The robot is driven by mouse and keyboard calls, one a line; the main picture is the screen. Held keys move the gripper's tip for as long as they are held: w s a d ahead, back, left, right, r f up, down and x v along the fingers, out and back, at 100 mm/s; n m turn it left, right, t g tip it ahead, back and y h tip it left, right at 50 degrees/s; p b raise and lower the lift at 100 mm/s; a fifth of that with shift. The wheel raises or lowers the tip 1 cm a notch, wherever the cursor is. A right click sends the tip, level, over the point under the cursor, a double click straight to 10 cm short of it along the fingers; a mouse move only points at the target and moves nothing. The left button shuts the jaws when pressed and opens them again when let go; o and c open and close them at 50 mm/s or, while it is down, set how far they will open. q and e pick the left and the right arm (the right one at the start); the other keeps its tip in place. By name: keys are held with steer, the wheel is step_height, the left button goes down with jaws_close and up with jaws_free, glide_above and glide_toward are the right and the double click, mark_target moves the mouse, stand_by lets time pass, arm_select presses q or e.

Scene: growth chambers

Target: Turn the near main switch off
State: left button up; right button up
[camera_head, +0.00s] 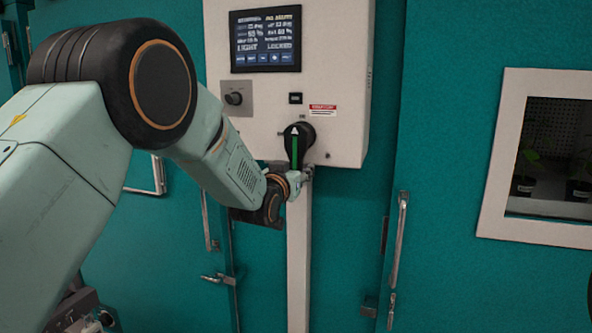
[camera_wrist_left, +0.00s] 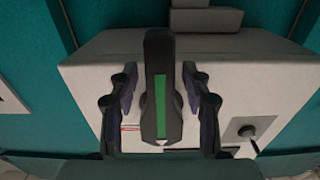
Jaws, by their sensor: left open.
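The main switch (camera_head: 295,150) is a black rotary handle with a green stripe, low on the white control box. Its handle stands upright in the head view, with a white arrow mark at its top. My left gripper (camera_head: 302,178) is at the handle's lower end, partly hidden by its own wrist. In the left wrist view the handle (camera_wrist_left: 160,92) lies between the two open fingers of my left gripper (camera_wrist_left: 160,110), with a visible gap on each side. That view shows the box upside down. My right gripper is not in view.
The white control box (camera_head: 340,75) carries a lit screen (camera_head: 265,40), a small knob (camera_head: 234,98) and a red-and-white label (camera_head: 322,111). A pale post (camera_head: 299,260) runs down below it. Teal chamber doors with metal handles (camera_head: 398,250) flank it; a window (camera_head: 545,150) shows potted plants.

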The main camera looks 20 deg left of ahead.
arm_select(q)
steer(key=shift+w+f, duration=0.2)
steer(key=shift+w, duration=0.1)
steer(key=c, duration=0.4)
jaws_close()
